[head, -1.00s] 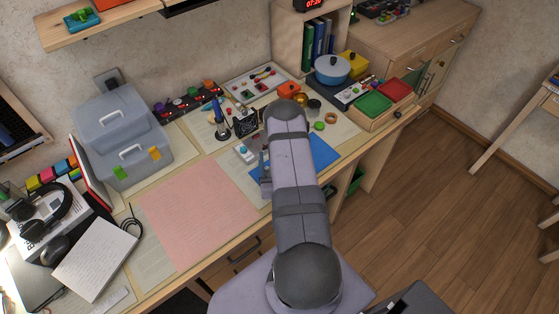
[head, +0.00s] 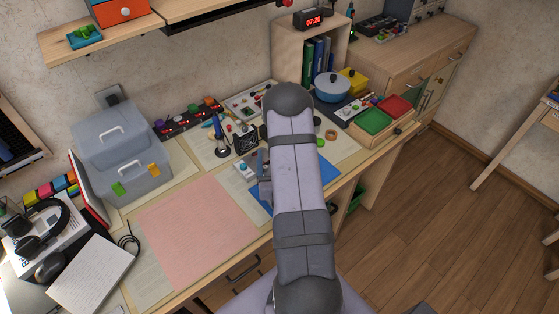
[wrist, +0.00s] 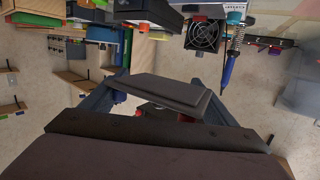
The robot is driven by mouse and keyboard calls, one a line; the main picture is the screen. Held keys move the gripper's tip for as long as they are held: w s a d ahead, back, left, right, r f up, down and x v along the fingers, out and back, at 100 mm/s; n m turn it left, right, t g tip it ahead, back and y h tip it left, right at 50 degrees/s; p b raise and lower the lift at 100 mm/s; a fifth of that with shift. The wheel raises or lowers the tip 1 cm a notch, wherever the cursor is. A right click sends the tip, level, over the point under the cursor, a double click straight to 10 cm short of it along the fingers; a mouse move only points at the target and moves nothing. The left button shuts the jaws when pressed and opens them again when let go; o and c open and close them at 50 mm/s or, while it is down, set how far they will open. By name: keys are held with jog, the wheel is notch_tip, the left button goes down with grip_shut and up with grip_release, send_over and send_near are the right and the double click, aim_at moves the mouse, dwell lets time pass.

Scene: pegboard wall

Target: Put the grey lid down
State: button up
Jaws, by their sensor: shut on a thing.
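The grey lid (wrist: 168,92) is a dark, flat plate with a bevelled edge. In the wrist view it sits between the two blue-grey fingers of my gripper (wrist: 160,80), which is shut on it. The lid appears off the surface, with the room showing past it. In the head view my gripper (head: 264,178) is partly hidden beside my arm, above the blue mat (head: 318,176) on the desk. I cannot make out the lid there.
A pink mat (head: 200,228) lies clear on the desk to the left. A grey toolbox (head: 125,165) stands behind it. A soldering iron (head: 219,135) and a black fan (head: 245,142) are close to my gripper. A blue pot (head: 331,88) and trays (head: 372,121) stand at the back right.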

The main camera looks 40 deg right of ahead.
jog(key=shift+s+d+f, duration=0.1)
jog(key=shift+d, duration=0.1)
jog(key=s+d+r+m+g+h+b, duration=0.15)
jog(key=s+d+b, duration=0.25)
jog(key=d+b, duration=0.45)
jog(key=s+d+m+g+h+b, duration=0.15)
jog(key=s+d+b, duration=0.3)
jog(key=d, duration=0.65)
jog(key=w+a+n+t+y+b, duration=0.1)
jog(key=w+a+n+t+y, duration=0.5)
jog(key=w+y, duration=0.4)
jog(key=shift+w+a+f+n, duration=0.2)
jog(key=shift+f+n, duration=0.2)
jog(key=shift+f, duration=2.05)
jog(key=shift+w+a+f+n, duration=0.15)
jog(key=shift+f+n, duration=0.25)
jog(key=shift+f, duration=2)
jog(key=shift+w+a+f+n, duration=0.15)
jog(key=shift+f+n, duration=0.25)
jog(key=shift+f, duration=2.05)
